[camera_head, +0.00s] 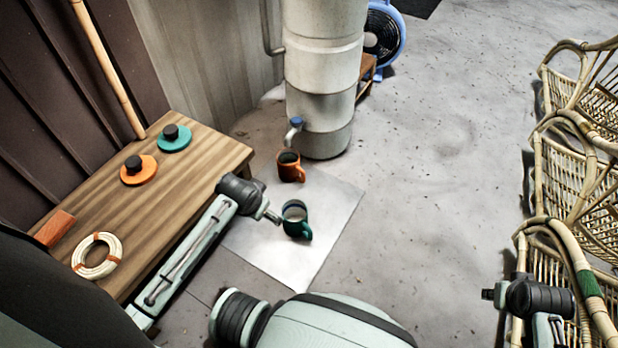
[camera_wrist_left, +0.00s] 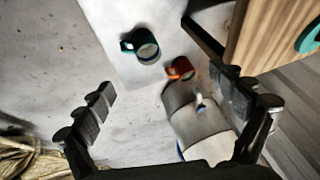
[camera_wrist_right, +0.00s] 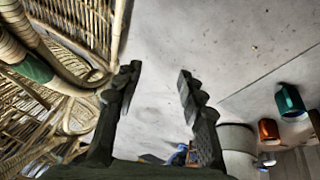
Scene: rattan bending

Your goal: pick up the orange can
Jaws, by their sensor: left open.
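The orange can (camera_head: 290,167) looks like a mug with a side handle and stands upright on the floor at the foot of the pale tank. It also shows in the left wrist view (camera_wrist_left: 180,69) and the right wrist view (camera_wrist_right: 268,130). A teal mug (camera_head: 296,221) stands nearer me. My left gripper (camera_wrist_left: 163,82) is open and empty, with both mugs in its camera's view beyond the fingertips; its arm ends left of the teal mug in the head view. My right gripper (camera_wrist_right: 158,72) is open and empty, by the rattan chairs, far from the can.
The cylindrical tank (camera_head: 322,65) with a blue-topped tap (camera_head: 295,124) rises behind the can. A wooden table (camera_head: 190,188) with orange and teal discs and a rattan coil (camera_head: 97,256) is left. Rattan chairs (camera_head: 570,180) line the right. The middle floor is clear.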

